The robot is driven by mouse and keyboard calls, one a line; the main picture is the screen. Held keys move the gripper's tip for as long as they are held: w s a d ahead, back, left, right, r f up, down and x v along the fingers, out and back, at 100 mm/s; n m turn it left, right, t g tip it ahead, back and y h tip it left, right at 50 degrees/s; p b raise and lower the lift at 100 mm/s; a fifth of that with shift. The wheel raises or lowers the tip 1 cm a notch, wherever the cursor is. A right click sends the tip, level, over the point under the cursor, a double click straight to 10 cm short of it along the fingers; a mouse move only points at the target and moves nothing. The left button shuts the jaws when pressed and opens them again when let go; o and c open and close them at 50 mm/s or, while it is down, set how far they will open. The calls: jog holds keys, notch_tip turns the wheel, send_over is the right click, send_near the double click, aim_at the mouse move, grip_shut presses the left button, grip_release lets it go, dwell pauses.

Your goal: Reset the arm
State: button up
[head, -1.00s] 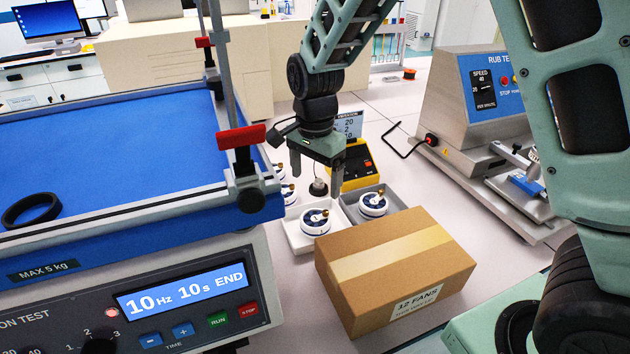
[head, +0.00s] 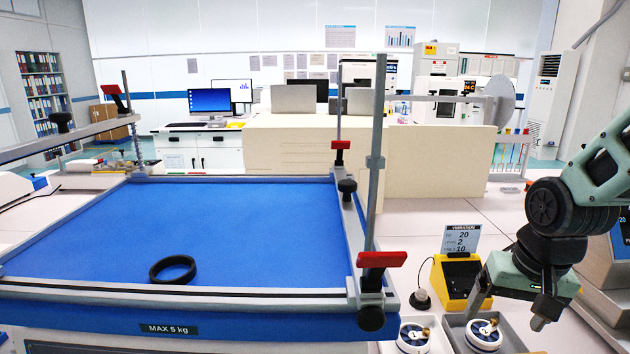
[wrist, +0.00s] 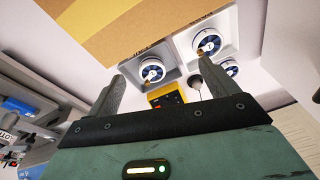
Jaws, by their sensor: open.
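My gripper (head: 508,303) is at the right of the head view, hanging fingers down above the small grey trays, right of the yellow device. Its two fingers are apart with nothing between them. In the wrist view my gripper (wrist: 165,82) shows both fingers spread and empty. Beyond them are round white fans with dark blue rotors (wrist: 155,70) in trays. The upper arm runs out of the head view at the right edge.
A blue shaker table (head: 220,230) with a black ring (head: 173,268) fills the left. A yellow vibration device (head: 455,280) stands near the gripper. Fans (head: 484,334) sit in trays below. A cardboard box (wrist: 115,25) shows in the wrist view.

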jog(key=s+a+r+n+g, duration=0.2)
jog(key=s+a+n, duration=0.8)
jog(key=s+a, duration=0.6)
jog(key=shift+s+r+n, duration=0.25)
jog(key=shift+s+n, duration=0.05)
jog(key=shift+s, duration=0.05)
jog(key=shift+a, duration=0.1)
